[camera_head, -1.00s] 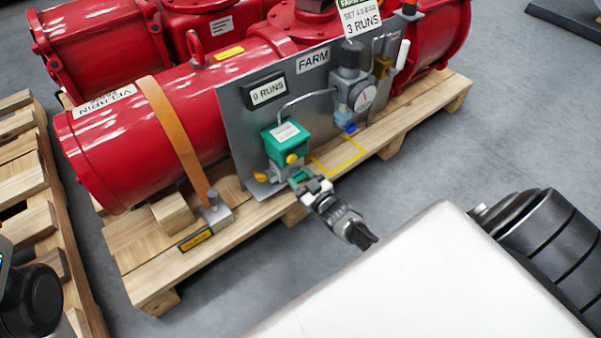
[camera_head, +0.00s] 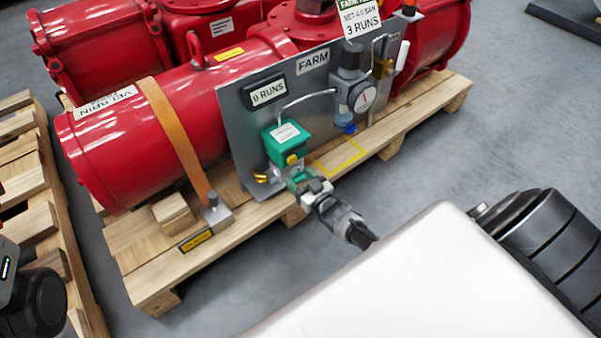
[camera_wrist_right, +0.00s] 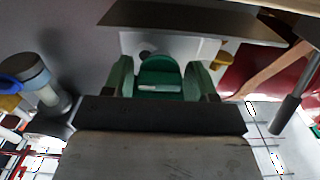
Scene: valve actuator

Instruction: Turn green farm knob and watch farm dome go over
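My right gripper (camera_head: 300,178) reaches to the foot of the green box (camera_head: 287,140) with a yellow button on the grey FARM panel. In the right wrist view, its two green fingers (camera_wrist_right: 160,82) stand apart, one on each side of a green knob (camera_wrist_right: 160,75). Thin gaps show beside the knob, so the gripper looks open around it. In the head view, the fingers and wrist hide the knob. The counter (camera_head: 268,92) reads 0 RUNS. I cannot clearly make out the farm dome. My left gripper's fingers are out of view; only dark parts of my left arm show.
A red actuator (camera_head: 110,150) lies strapped on a wooden pallet (camera_head: 165,265). A gauge (camera_head: 363,98) and a blue fitting sit right of the green box. Another pallet (camera_head: 30,215) stands at left. Open grey floor (camera_head: 510,120) lies to the right.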

